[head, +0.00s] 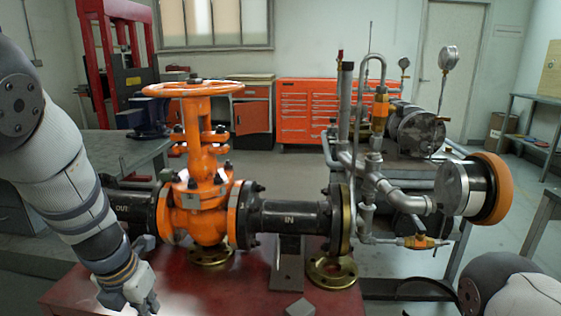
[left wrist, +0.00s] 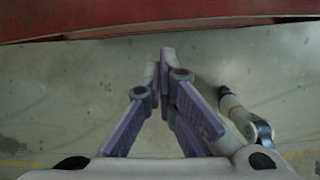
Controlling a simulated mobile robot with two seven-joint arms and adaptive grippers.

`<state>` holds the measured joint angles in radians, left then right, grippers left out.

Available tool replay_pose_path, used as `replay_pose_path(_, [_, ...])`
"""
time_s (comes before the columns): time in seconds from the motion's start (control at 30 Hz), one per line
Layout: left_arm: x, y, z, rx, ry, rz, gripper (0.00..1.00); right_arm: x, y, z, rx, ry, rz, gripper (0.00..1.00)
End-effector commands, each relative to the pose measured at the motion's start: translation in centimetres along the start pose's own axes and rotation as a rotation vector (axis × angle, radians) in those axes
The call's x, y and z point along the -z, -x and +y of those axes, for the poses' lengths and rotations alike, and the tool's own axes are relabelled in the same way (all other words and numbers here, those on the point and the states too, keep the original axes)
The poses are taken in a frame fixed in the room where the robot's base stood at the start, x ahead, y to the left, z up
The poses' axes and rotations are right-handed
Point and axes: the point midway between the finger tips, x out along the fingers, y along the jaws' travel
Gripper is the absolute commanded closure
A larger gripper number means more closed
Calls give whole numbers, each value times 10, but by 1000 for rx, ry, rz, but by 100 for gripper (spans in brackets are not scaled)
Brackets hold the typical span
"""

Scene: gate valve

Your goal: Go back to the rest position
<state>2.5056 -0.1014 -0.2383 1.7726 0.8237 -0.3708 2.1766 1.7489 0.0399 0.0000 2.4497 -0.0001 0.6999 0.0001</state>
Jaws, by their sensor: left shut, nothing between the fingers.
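My left arm comes in from the left in the head view, and its gripper (head: 146,303) hangs low at the front left edge of the red table. In the left wrist view the fingers of my left gripper (left wrist: 164,55) come together at the tips, with nothing between them. They point toward the red table edge over bare floor. The orange gate valve (head: 205,170) with its round handwheel (head: 193,88) stands on the table to the right of my left arm, apart from the gripper. My right gripper is out of view; only a part of my right arm shows at the bottom right.
The red table (head: 220,290) carries the valve and its black pipe (head: 290,216). Its edge also crosses the top of the left wrist view (left wrist: 100,22). Brass flanges (head: 332,272) lie by the pipe. Grey piping with gauges (head: 448,58) stands at the right. An orange tool cabinet (head: 305,110) is behind.

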Motion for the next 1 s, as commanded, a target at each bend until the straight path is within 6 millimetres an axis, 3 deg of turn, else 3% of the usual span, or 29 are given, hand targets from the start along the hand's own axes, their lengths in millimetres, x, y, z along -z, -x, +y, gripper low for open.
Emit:
replay_pose_path(0.03, [36,-22,0,-14,-136,75,100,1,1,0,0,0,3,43])
replay_pose_path(0.1, [77,-43,3,-30,-368,153,100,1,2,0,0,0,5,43])
replay_pose_path(0.17, [115,-60,3,-25,-593,222,100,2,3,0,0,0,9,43])
replay_pose_path(0.27, [188,-83,-2,40,-1046,337,100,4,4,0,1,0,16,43])
replay_pose_path(0.3, [221,-89,-7,94,-1263,375,100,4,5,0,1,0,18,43])
replay_pose_path(0.4, [306,-95,-32,298,-1863,389,100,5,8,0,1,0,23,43])
replay_pose_path(0.5, [370,-87,-64,505,-2371,262,100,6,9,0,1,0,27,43])
replay_pose_path(0.6, [405,-75,-91,625,-2688,90,100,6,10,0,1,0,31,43])
replay_pose_path(0.7, [420,-67,-106,669,-2832,-19,100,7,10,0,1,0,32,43])
replay_pose_path(1.0, [422,-66,-108,674,-2859,-40,100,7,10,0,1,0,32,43])
